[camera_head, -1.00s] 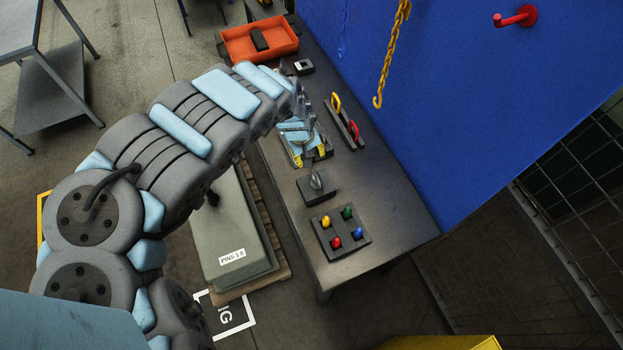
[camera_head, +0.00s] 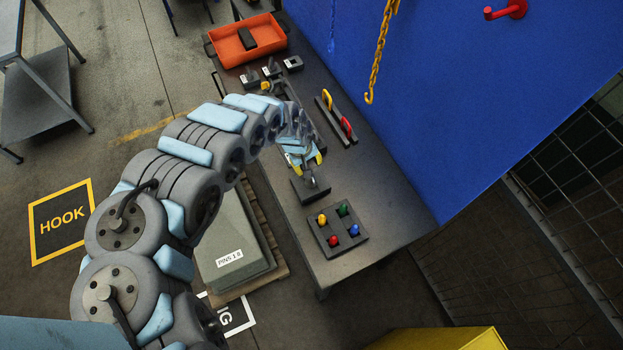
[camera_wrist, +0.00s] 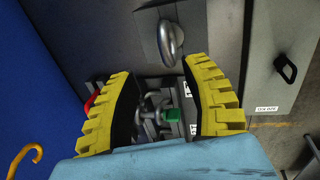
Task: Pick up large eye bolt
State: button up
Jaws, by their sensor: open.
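The large eye bolt is a thick metal ring (camera_head: 310,181) standing on a dark block (camera_head: 312,196) on the bench. In the wrist view the ring (camera_wrist: 171,40) is at the top centre, above its block (camera_wrist: 147,28). My gripper (camera_head: 302,167) is open, its yellow-padded fingers spread wide. In the wrist view the gripper (camera_wrist: 158,72) has its fingertips just short of the ring, which lies beyond the gap between them. In the head view my gripper partly covers the far side of the block. I cannot tell its exact height above the bench.
A dark tray (camera_head: 338,230) with coloured knobs sits in front of the block. Red and yellow handles (camera_head: 338,117) lie behind, near the blue wall (camera_head: 440,100). An orange bin (camera_head: 246,42) is at the far end. A chain hook (camera_head: 374,70) hangs over the bench.

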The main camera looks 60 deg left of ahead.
jog(key=shift+w+f, duration=0.15)
jog(key=shift+f, duration=0.6)
jog(key=shift+w+f, duration=0.15)
jog(key=shift+f, duration=0.9)
jog(key=shift+a, duration=0.1)
jog(key=shift+f, duration=0.85)
jog(key=shift+a+f+b, duration=0.25)
jog(key=shift+f+b, duration=0.95)
jog(key=shift+w+f+b, duration=0.2)
jog(key=shift+f+b, duration=0.4)
jog(key=shift+b, duration=0.25)
jog(key=shift+r, duration=0.1)
grip_shut()
